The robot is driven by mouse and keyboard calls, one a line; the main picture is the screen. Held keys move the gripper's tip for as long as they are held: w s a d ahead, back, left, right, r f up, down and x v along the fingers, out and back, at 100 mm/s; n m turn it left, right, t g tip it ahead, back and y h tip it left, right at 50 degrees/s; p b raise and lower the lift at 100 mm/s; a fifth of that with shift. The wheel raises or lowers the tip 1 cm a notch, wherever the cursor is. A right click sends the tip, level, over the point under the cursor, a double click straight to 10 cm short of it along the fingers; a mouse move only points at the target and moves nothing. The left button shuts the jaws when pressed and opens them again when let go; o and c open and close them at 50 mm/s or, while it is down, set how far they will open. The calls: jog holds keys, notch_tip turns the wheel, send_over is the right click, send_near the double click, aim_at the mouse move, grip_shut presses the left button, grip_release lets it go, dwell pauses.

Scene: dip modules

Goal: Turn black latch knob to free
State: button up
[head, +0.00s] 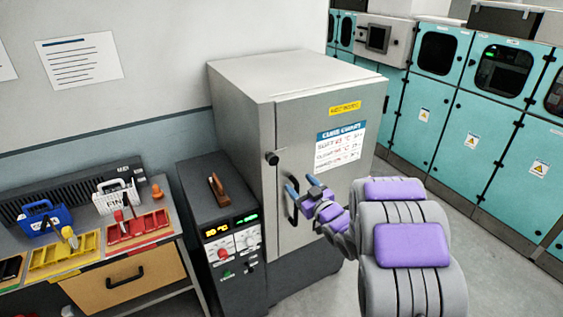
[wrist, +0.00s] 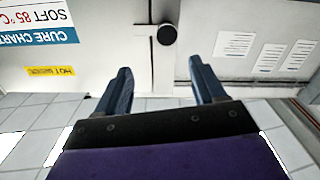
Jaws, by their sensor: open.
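The black latch knob (head: 271,158) sits on the left front edge of the grey oven cabinet, above the black door handle (head: 292,206). It also shows in the wrist view as a round black knob (wrist: 167,34), in line with the gap between the fingers and beyond their tips. My gripper (head: 301,186) is open and empty, with blue fingers, in front of the cabinet door (head: 330,200) and to the lower right of the knob. In the wrist view both blue fingertips (wrist: 158,75) are apart, and nothing lies between them.
The door carries a cure chart (head: 340,147) and a yellow label (head: 345,108). A dark control unit (head: 205,185) stands left of the cabinet. A bench with colored trays (head: 65,255) is further left. Teal cabinets (head: 470,130) line the right, with clear floor before them.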

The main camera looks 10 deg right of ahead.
send_near(274, 162)
jog(key=w+a, duration=0.1)
jog(key=w, duration=0.1)
jog(key=x, duration=0.7)
jog(key=shift+w+d, duration=0.25)
jog(key=shift+d, duration=0.15)
jog(key=shift+w+a, duration=0.45)
jog(key=shift+a, duration=0.3)
jog(key=shift+d, duration=0.6)
jog(key=c, duration=0.3)
jog(key=shift+a, duration=0.3)
jog(key=c, duration=0.6)
jog(key=shift+d, duration=0.1)
grip_shut()
